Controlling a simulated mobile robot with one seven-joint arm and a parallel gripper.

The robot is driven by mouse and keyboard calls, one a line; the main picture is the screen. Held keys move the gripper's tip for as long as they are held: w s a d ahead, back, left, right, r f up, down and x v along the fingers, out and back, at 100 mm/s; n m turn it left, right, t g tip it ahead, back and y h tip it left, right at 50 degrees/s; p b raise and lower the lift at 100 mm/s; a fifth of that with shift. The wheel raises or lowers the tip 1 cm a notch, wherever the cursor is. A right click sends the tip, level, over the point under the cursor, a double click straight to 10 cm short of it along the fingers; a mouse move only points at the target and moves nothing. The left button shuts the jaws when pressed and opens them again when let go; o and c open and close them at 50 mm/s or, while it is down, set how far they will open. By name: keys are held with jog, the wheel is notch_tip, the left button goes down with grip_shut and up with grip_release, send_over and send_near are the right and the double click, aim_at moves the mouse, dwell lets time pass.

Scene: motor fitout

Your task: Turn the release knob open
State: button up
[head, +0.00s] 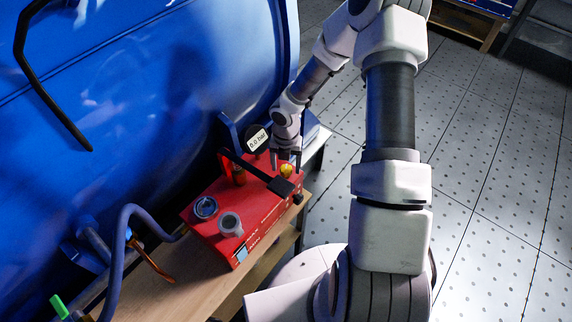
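A red pump unit (262,222) sits on a wooden bench beside a large blue tank. A black lever (258,172) lies across the unit's top near the knob. A white display reading in bar (257,140) stands behind; its digits are hard to read.
A blue hose (118,250), an orange lever (152,262) and a green handle (59,306) are at lower left. The blue tank (150,90) rises close by. Tiled floor at right is clear.

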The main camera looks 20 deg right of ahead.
aim_at(286, 168)
notch_tip(286, 168, up, 17)
jog(key=p, duration=0.1)
jog(key=shift+r+p, duration=0.2)
jog(key=shift+p, duration=0.15)
dwell(0.3)
jog(key=shift+s+r, duration=0.1)
dwell(0.3)
